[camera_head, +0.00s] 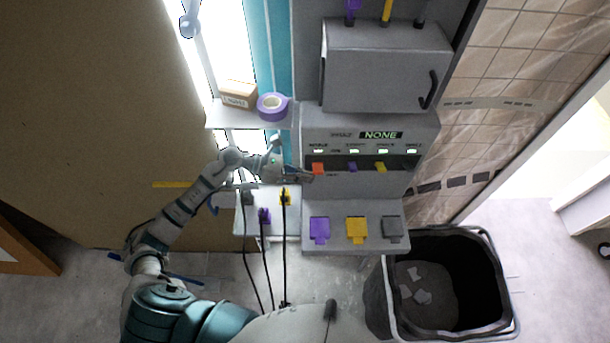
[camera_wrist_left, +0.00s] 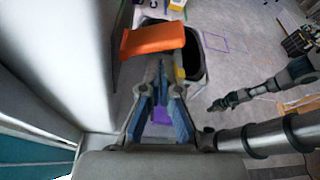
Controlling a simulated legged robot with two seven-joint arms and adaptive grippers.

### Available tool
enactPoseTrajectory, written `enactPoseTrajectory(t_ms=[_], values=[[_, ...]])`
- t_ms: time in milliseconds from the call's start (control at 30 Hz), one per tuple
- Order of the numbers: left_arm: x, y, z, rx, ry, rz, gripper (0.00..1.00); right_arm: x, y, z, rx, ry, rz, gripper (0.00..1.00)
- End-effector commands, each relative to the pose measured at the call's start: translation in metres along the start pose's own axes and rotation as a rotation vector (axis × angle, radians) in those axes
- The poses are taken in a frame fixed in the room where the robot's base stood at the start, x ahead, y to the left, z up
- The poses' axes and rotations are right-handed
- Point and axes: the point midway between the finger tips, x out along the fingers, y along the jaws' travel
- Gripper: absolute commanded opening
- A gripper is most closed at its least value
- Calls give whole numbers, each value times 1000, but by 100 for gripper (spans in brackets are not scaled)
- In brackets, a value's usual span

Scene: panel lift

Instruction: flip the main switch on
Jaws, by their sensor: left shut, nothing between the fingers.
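The main switch, an orange lever (camera_head: 318,169), sits at the left end of the row of switches on the grey panel (camera_head: 310,125). In the left wrist view the orange lever (camera_wrist_left: 152,38) is large, just beyond my fingertips. My left gripper (camera_head: 308,173) is shut and empty, with its tips close beside and below the lever. Its fingers (camera_wrist_left: 160,68) come together in the left wrist view; I cannot tell whether they touch the lever. Another arm with a dark end, apparently my right gripper (camera_wrist_left: 217,104), shows there; its fingers are too small to judge.
Purple (camera_head: 352,167) and yellow (camera_head: 380,167) levers stand right of the main switch. The display (camera_head: 381,135) reads NONE. A shelf (camera_head: 220,117) holds a box (camera_head: 238,94) and purple tape (camera_head: 272,105). Cables hang below my left arm. A black bin (camera_head: 470,325) stands right.

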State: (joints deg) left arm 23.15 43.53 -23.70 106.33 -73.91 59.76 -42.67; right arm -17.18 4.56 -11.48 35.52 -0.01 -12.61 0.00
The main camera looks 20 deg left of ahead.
Motion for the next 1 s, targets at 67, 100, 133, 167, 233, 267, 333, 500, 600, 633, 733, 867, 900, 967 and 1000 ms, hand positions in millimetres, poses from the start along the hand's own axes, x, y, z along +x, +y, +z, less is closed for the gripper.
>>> enactPoseTrajectory(t_ms=[67, 100, 133, 167, 233, 267, 333, 500, 600, 633, 733, 867, 900, 967, 1000], values=[[-2, -1, 4, 2, 0, 0, 0, -2, 0, 0, 0, 0, 0, 0], [-2, -1, 6, 2, 0, 1, 0, -3, 0, 0, 0, 0, 0, 0], [-3, -2, 8, 3, 0, 1, 0, -4, 0, 0, 0, 0, 0, 0], [-3, -2, 9, 3, 0, 1, 0, -4, 0, 0, 0, 0, 0, 0], [-4, -3, 12, 3, 0, 0, 0, -5, 0, 0, 0, 0, 0, 0], [-4, -3, 12, 3, 0, 0, 0, -5, 0, 0, 0, 0, 0, 0], [-4, -3, 13, 3, -1, 0, 0, -5, 0, 0, 0, 0, 0, 0], [-5, -3, 14, 5, -4, 2, 0, -5, 0, 0, 0, 0, 0, 0], [-5, -4, 15, 6, -6, 2, 0, -5, 2, 0, 0, -1, 2, 0], [-5, -4, 15, 6, -6, 3, 0, -5, 2, 1, 0, 0, 2, 0], [-6, -3, 16, 7, -7, 4, 0, -6, 2, 1, 0, 1, 2, 0], [-17, -2, 15, 5, -6, 5, 0, -6, 1, 1, 0, 1, 2, 0], [-22, -2, 15, 5, -5, 6, 0, -6, 1, 0, 0, 1, 1, 0], [-34, -1, 13, 4, -2, 6, 0, -6, 1, 0, 0, 1, 1, 0], [-42, -1, 12, 1, -1, 5, 0, -6, 1, 0, 0, 1, 1, 0]])
